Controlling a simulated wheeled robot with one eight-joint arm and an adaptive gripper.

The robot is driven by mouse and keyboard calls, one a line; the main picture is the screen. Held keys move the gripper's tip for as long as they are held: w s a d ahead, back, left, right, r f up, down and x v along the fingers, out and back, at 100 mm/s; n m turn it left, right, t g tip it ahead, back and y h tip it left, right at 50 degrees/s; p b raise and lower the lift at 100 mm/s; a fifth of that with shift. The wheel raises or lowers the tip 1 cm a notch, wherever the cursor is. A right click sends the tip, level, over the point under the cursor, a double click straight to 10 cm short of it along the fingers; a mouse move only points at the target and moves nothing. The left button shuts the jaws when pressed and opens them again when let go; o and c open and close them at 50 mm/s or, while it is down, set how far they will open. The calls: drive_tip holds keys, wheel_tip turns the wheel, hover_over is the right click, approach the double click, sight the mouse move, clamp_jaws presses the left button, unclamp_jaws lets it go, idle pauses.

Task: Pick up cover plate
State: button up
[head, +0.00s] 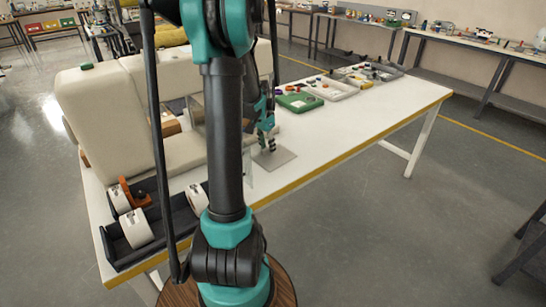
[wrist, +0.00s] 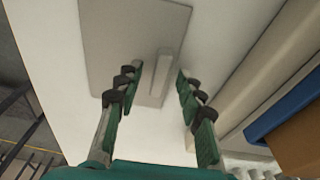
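The cover plate (head: 286,158) is a flat grey rectangle lying on the white table near its front edge. In the wrist view the plate (wrist: 120,25) fills the upper middle, with a narrow raised grey strip (wrist: 167,72) near its right edge. My gripper (wrist: 159,72) is open, with one dark-tipped green finger on each side of the strip. In the head view my gripper (head: 266,146) points down just above the plate. Nothing is visibly held. I cannot tell whether the fingertips touch the plate. My arm hides part of the table.
A large cream padded piece (head: 120,115) stands at the left of the table (head: 340,125). A dark tray (head: 165,240) with white rolls and an orange tool is at the front left. A green item (head: 299,101) and a light tray (head: 330,88) lie farther back. The table right of the plate is clear.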

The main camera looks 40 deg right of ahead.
clamp_jaws()
drive_tip(key=shift+r, duration=0.1)
idle(0.3)
